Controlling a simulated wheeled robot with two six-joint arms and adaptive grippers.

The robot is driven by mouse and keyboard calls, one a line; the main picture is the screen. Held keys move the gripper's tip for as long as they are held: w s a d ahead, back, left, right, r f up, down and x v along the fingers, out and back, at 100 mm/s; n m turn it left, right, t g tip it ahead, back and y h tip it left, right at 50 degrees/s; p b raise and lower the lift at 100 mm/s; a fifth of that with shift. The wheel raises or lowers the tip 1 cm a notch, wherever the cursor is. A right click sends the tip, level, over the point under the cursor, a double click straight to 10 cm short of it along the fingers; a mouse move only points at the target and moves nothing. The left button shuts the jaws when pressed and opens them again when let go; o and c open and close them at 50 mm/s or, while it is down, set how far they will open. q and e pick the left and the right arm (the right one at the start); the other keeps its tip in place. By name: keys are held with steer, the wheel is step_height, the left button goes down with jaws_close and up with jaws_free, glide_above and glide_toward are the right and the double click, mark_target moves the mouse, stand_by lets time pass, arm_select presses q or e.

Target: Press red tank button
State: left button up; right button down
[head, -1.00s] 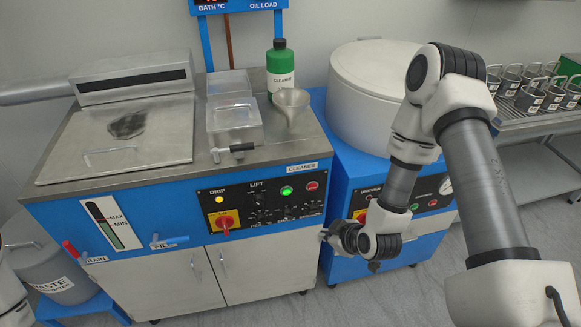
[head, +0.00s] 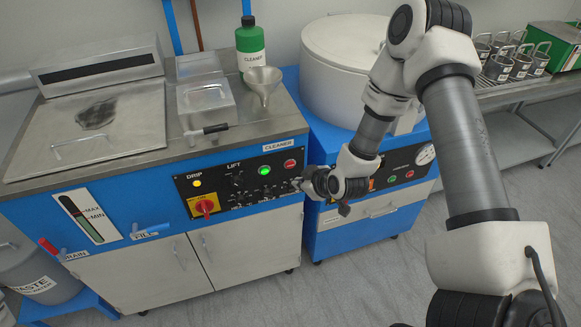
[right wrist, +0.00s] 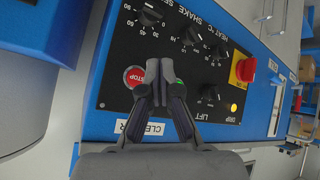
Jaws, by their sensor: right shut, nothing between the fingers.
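The blue cleaner tank has a black control panel (head: 222,192). A small red STOP button (head: 290,163) is at the panel's upper right, beside a lit green button (head: 265,171). A larger red knob on a yellow plate (head: 205,207) is at the panel's lower left. My right gripper (head: 298,184) is shut and empty, close to the panel's right end, just below the red button in the head view. In the right wrist view its fingertips (right wrist: 159,66) are beside the STOP button (right wrist: 134,77) and partly cover the green one. Contact cannot be told. My left gripper is not in view.
A second blue machine with a white round drum (head: 340,60) stands close on the right. Drain and fill levers (head: 150,230) stick out at the cleaner's front.

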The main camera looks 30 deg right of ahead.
mark_target(287, 170)
steer(key=shift+w+d, duration=0.25)
steer(key=shift+w, duration=0.6)
steer(key=shift+w+d, duration=0.2)
steer(key=shift+w, duration=0.65)
steer(key=shift+w, duration=0.35)
steer(key=shift+w+d, duration=0.2)
steer(key=shift+w, duration=0.25)
stand_by(0.7)
steer(key=shift+s+r, duration=0.1)
steer(key=shift+s, duration=0.05)
steer(key=shift+s+a, duration=0.2)
steer(key=shift+s, duration=0.5)
steer(key=shift+p, duration=0.35)
